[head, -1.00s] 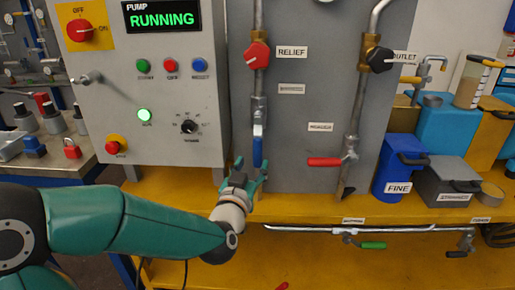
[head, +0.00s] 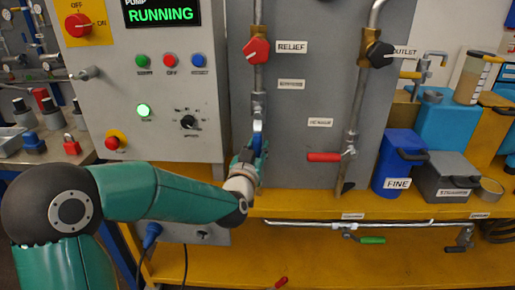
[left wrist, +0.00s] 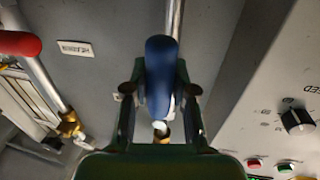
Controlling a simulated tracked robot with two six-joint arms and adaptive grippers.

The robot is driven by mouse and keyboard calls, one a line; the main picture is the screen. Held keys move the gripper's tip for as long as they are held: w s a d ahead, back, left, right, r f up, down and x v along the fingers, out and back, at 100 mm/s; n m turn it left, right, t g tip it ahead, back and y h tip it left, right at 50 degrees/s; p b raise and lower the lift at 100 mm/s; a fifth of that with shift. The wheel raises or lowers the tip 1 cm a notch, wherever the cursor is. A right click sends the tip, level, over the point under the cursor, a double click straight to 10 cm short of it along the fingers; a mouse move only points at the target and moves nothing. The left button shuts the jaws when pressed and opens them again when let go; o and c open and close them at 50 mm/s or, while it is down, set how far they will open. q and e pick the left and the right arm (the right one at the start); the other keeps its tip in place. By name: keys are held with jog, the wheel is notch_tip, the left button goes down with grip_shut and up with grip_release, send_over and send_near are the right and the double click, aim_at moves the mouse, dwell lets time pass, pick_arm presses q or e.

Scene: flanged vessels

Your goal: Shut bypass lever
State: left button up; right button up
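A blue lever (head: 257,138) hangs straight down in line with the left vertical pipe on the grey panel. The small label beside that pipe is too blurred to read, so I cannot confirm it as the bypass. My left gripper (head: 250,160) is at the lever's lower end and hides part of it. In the left wrist view the blue lever (left wrist: 160,70) stands between the two spread fingers of my left gripper (left wrist: 160,95). Whether the fingers touch it, I cannot tell. My right gripper is not in view.
A red lever (head: 324,157) sticks out leftward from the right pipe. A green lever (head: 372,240) is on the low horizontal pipe. The control box (head: 150,90), its display reading RUNNING, stands close left of the gripper. A blue bin (head: 398,160) stands at right.

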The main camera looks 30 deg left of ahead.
pick_arm(q)
grip_shut()
jog(key=shift+d, duration=0.1)
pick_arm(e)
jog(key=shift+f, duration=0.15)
